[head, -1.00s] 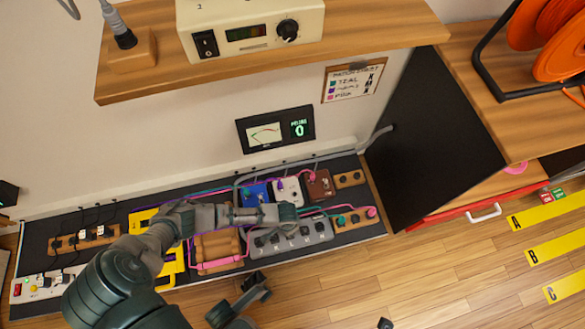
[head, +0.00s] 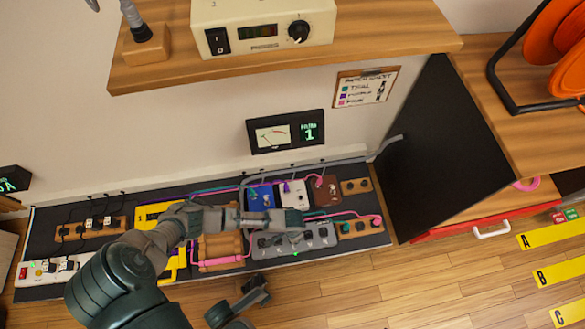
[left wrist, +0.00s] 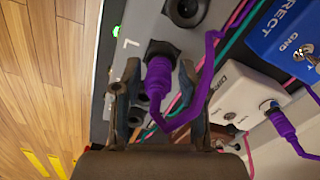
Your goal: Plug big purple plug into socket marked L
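The big purple plug (left wrist: 159,78) stands in a socket of the grey strip (left wrist: 143,20) in the left wrist view, beside a mark that reads as a turned L (left wrist: 129,43). A purple cable runs from it. My left gripper (left wrist: 161,88) has its fingers on either side of the plug, with gaps showing, so it looks open around it. In the head view my left gripper (head: 292,220) is over the grey strip (head: 318,242) and hides the plug. My right gripper (head: 256,290) is low in the head view, over the floor, apart from the board; its opening is unclear.
A white pedal (head: 294,194) with another purple plug (left wrist: 281,121), a blue pedal (head: 261,196) and a brown pedal (head: 325,190) stand behind the strip. A display (head: 309,131) shows 1. A wooden shelf (head: 380,43) overhangs behind. Green light (left wrist: 117,32) glows beside the L.

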